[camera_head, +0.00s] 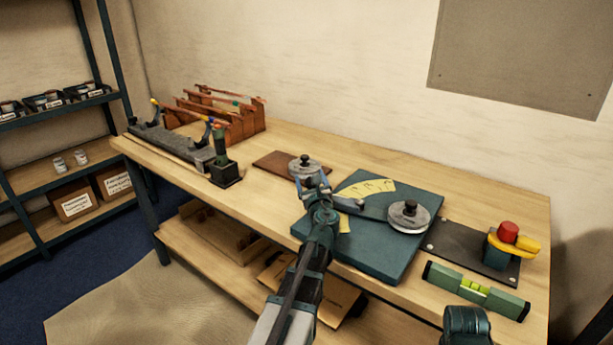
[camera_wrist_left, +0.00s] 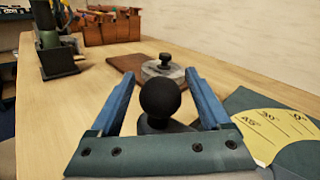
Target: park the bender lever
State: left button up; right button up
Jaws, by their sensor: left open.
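The bender has a teal base plate (camera_head: 385,262), a yellow angle scale (camera_head: 368,188) and a round grey die with a black knob (camera_head: 409,215). My left gripper (camera_head: 311,183) is over the plate's left edge in the head view. In the left wrist view its blue fingers (camera_wrist_left: 160,78) are open, with a black ball knob (camera_wrist_left: 160,98) between them and a gap on each side. This knob appears to belong to the bender lever. The gripper hides the knob and much of the lever in the head view.
A second grey die (camera_head: 304,166) with a black knob stands on a brown board (camera_head: 272,164) just beyond the gripper. A rack (camera_head: 240,124) stands back left.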

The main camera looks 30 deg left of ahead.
pick_arm(q)
jog(key=shift+w+a, duration=0.4)
jog(key=shift+w, duration=0.05)
grip_shut()
dwell(0.3)
